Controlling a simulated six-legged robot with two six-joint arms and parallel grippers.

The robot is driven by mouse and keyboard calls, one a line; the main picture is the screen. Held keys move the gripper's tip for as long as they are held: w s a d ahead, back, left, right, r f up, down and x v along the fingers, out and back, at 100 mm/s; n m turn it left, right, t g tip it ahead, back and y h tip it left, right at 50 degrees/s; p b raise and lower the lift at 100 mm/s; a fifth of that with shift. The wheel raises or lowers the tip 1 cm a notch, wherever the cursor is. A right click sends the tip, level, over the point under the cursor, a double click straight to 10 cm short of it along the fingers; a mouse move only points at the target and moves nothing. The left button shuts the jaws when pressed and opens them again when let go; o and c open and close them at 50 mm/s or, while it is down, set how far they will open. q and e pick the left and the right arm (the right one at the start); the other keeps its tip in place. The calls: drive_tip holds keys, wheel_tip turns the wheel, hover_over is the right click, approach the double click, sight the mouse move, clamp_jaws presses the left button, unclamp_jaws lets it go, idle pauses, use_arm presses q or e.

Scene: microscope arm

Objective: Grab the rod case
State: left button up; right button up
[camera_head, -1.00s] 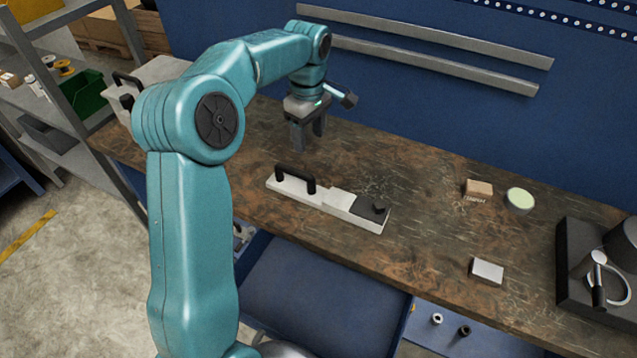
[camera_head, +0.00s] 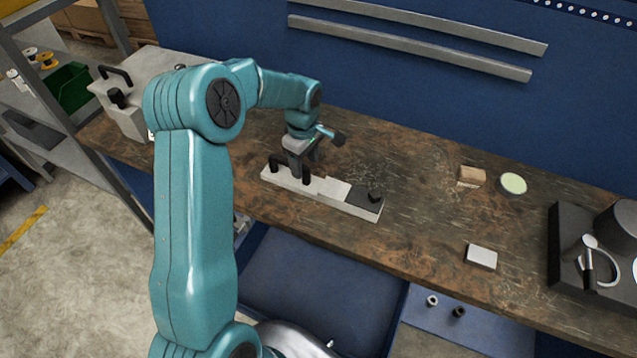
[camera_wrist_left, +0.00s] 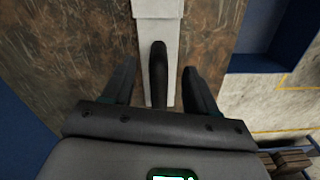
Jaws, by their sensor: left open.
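The rod case is a long, pale, narrow case (camera_head: 325,187) with a black handle at its left end and a dark block at its right end. It lies on the brown workbench (camera_head: 420,175). It also shows in the left wrist view (camera_wrist_left: 158,10), with the handle (camera_wrist_left: 158,70) upright in the middle. My left gripper (camera_head: 300,165) is low over the handle end. In the wrist view its open fingers stand on either side of the handle, with gaps on both sides. My right gripper is out of view.
A small cardboard box (camera_head: 471,176), a round pale-green-topped item (camera_head: 513,183) and a small white box (camera_head: 481,256) sit to the right. A dark machine (camera_head: 590,250) stands at the right edge. A grey case (camera_head: 135,75) is at the back left.

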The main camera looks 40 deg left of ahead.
sight(306, 166)
use_arm(q)
wheel_tip(306, 166, down, 3)
drive_tip(key=shift+w+r+p, duration=0.1)
drive_tip(key=shift+r+p, duration=0.05)
drive_tip(key=shift+p, duration=0.2)
drive_tip(key=shift+s+f, duration=0.25)
drive_tip(key=shift+f, duration=0.1)
drive_tip(key=shift+w, duration=0.1)
drive_tip(key=shift+w+f, duration=0.1)
drive_tip(key=shift+w, duration=0.05)
drive_tip(key=shift+c, duration=0.7)
drive_tip(key=c, duration=0.5)
clamp_jaws()
